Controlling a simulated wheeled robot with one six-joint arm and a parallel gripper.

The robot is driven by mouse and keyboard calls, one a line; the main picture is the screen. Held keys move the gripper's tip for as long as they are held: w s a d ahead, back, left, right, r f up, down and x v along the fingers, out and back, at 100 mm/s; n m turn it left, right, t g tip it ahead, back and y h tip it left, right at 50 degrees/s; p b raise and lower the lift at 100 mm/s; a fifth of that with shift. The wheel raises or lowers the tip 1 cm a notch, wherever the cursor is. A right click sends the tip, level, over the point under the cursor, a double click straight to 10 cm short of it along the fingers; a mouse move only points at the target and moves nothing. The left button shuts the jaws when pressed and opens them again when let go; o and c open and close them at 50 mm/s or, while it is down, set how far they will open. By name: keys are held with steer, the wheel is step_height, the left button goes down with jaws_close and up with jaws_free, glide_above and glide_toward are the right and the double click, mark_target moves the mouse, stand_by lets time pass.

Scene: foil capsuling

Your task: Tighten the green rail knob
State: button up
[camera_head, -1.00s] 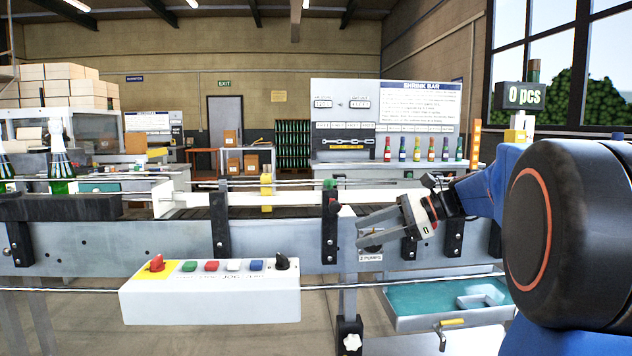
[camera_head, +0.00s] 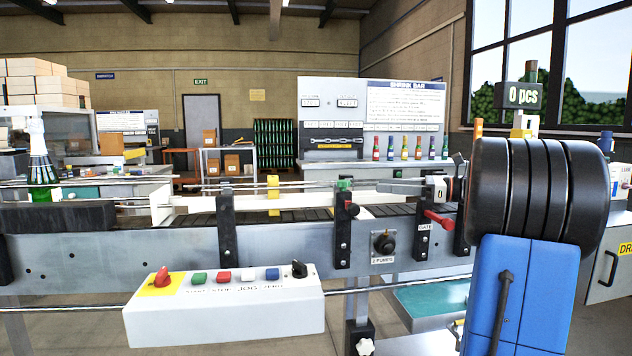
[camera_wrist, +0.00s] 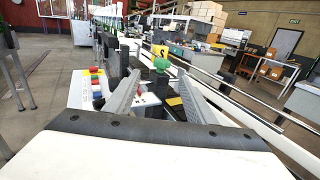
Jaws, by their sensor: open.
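The green rail knob (camera_head: 345,184) sits on top of a black rail bracket on the conveyor's near side. My gripper (camera_head: 374,186) is just to its right, at about the knob's height, with its fingers pointing left toward it. In the wrist view the green knob (camera_wrist: 161,63) shows ahead, between the lines of the two grey fingers and just beyond their tips. My gripper (camera_wrist: 157,84) is open there and nothing shows between its fingers. I see no contact with the knob.
A control box (camera_head: 224,307) with buttons and switches is fixed at the conveyor's front. A red gate handle (camera_head: 438,219) and a black pump knob (camera_head: 384,243) are below my gripper. A yellow bracket (camera_head: 273,194) stands on the far rail. A bottle (camera_head: 41,165) stands at the left.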

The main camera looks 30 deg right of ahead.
mark_target(343, 185)
steer(key=x, duration=1.7)
steer(key=shift+w+r, duration=0.25)
steer(key=shift+r, duration=0.05)
steer(key=c, duration=1)
